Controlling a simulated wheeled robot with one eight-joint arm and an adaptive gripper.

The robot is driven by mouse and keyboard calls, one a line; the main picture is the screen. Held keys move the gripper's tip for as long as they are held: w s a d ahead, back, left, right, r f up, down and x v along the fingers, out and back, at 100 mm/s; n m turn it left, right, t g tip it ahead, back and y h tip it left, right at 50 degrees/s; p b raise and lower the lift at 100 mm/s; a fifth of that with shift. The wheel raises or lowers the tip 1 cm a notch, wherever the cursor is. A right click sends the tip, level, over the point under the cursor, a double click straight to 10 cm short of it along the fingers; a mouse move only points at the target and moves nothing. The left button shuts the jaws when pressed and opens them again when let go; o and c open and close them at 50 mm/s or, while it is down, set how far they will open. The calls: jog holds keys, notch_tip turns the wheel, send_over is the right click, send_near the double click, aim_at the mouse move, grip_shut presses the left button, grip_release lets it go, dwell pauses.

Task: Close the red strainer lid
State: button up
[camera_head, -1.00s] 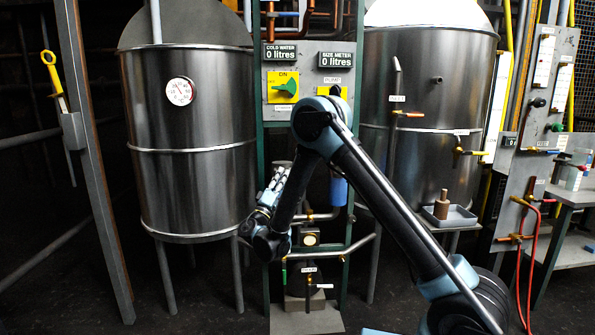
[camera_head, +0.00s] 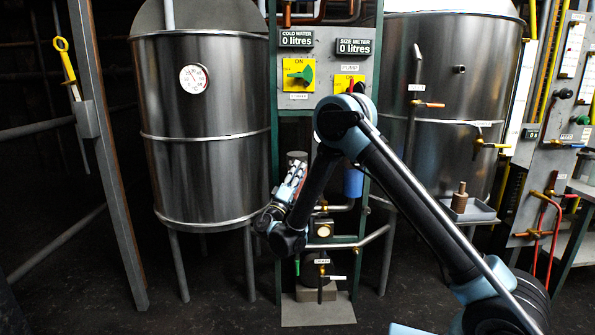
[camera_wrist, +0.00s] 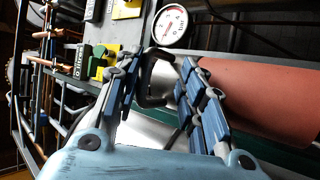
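I cannot clearly make out a red strainer lid. In the wrist view a large reddish cylinder (camera_wrist: 262,108) lies to the right, partly behind a finger; I cannot tell whether it belongs to the strainer. A black C-shaped handle (camera_wrist: 156,88) on a pale metal part shows between and beyond my fingers. My gripper (camera_wrist: 158,68) is open, its blue-padded fingers apart with nothing held. In the head view my gripper (camera_head: 297,170) points up in front of the pipework below the control panel, near a small grey cylinder (camera_head: 297,155). Contact is not visible.
A steel tank (camera_head: 200,110) stands left and another (camera_head: 450,80) right. The control panel (camera_head: 325,75) has a green knob (camera_head: 303,74). A blue cylinder (camera_head: 353,183) and pipes sit close to my arm. A post (camera_head: 105,150) stands far left.

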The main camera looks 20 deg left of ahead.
jog(key=shift+o, duration=0.2)
jog(key=shift+w+f, duration=0.35)
jog(key=shift+w, duration=0.1)
jog(key=shift+s+r, duration=0.35)
jog(key=shift+c, duration=0.2)
jog(key=shift+s, duration=0.1)
jog(key=v, duration=1.2)
